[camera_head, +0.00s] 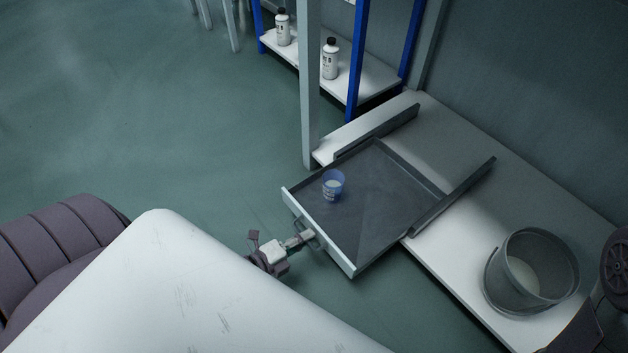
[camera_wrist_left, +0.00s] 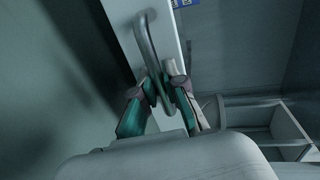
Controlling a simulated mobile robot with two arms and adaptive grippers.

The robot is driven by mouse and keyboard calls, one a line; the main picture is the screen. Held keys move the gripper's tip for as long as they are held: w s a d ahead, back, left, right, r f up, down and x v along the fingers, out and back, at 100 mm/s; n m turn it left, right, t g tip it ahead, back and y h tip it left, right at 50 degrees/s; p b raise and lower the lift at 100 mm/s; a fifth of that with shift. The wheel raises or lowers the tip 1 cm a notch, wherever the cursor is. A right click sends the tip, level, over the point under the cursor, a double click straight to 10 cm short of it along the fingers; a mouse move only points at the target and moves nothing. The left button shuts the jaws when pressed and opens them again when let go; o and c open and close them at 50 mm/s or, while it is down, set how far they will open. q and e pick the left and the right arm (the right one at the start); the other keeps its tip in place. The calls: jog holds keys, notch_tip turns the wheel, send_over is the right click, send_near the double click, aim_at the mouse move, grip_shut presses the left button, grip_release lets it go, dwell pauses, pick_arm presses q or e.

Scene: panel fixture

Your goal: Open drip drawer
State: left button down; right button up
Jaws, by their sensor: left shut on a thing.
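The drip drawer (camera_head: 385,205) is a shallow dark tray with a white front panel. It stands pulled out well past the front edge of the white shelf, between two dark rails. A small blue cup (camera_head: 333,185) stands inside it near the front. My left gripper (camera_head: 303,239) is at the drawer's front, shut on the drawer handle (camera_head: 311,231). In the left wrist view the fingers (camera_wrist_left: 160,92) close around the curved grey handle (camera_wrist_left: 150,50) on the white front panel. My right gripper is not in view.
A grey bucket (camera_head: 530,273) stands on the white shelf (camera_head: 450,262) at the right. A blue-posted rack (camera_head: 372,78) with two white bottles (camera_head: 330,60) stands behind. A grey post (camera_head: 309,90) rises by the drawer's far left. Open floor (camera_head: 130,110) lies at the left.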

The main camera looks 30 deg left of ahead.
pick_arm(q)
jog(key=shift+s, duration=0.15)
jog(key=c, duration=1.2)
grip_release()
jog(key=shift+s+a, duration=0.1)
jog(key=v, duration=1.1)
jog(key=shift+s, duration=0.35)
jog(key=shift+a+r, duration=0.1)
